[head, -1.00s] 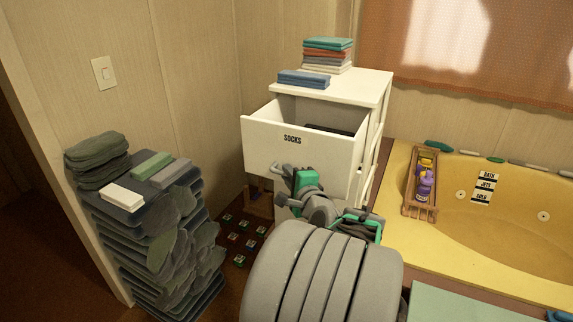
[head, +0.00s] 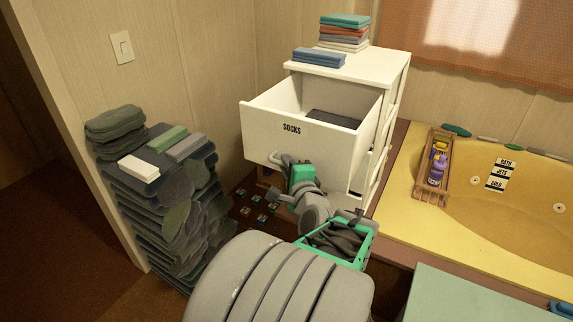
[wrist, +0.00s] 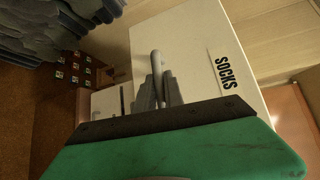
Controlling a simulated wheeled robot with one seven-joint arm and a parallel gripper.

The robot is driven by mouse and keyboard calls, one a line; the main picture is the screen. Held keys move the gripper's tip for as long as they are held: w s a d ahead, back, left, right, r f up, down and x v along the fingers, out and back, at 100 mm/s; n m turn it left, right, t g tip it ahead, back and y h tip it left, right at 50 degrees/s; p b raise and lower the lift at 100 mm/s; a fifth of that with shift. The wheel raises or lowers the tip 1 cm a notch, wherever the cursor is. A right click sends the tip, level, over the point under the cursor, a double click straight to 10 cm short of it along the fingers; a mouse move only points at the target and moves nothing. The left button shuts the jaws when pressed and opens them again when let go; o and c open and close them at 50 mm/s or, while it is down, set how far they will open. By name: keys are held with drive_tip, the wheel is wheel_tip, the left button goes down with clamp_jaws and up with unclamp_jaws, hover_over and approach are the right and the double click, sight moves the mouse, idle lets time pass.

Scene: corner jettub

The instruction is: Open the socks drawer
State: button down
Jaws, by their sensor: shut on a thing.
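The white socks drawer (head: 310,125) is pulled well out of the white cabinet (head: 385,65), with its "SOCKS" label facing me. Its open top shows a dark grey thing (head: 333,119) inside. My gripper (head: 280,178) is at the lower part of the drawer front in the head view. In the wrist view my gripper (wrist: 157,92) is shut on the drawer's grey bar handle (wrist: 156,65), and the label shows at the right.
Folded towels (head: 343,32) lie on the cabinet top. A stacked dark stand (head: 165,200) with soap bars is at the left. The yellow tub (head: 480,220) with a wooden caddy (head: 435,170) is at the right.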

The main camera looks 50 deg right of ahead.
drive_tip(key=c, duration=1.7)
unclamp_jaws()
drive_tip(key=shift+s, duration=0.1)
drive_tip(key=v, duration=0.7)
drive_tip(key=shift+s+a, duration=0.2)
drive_tip(key=shift+s, duration=0.05)
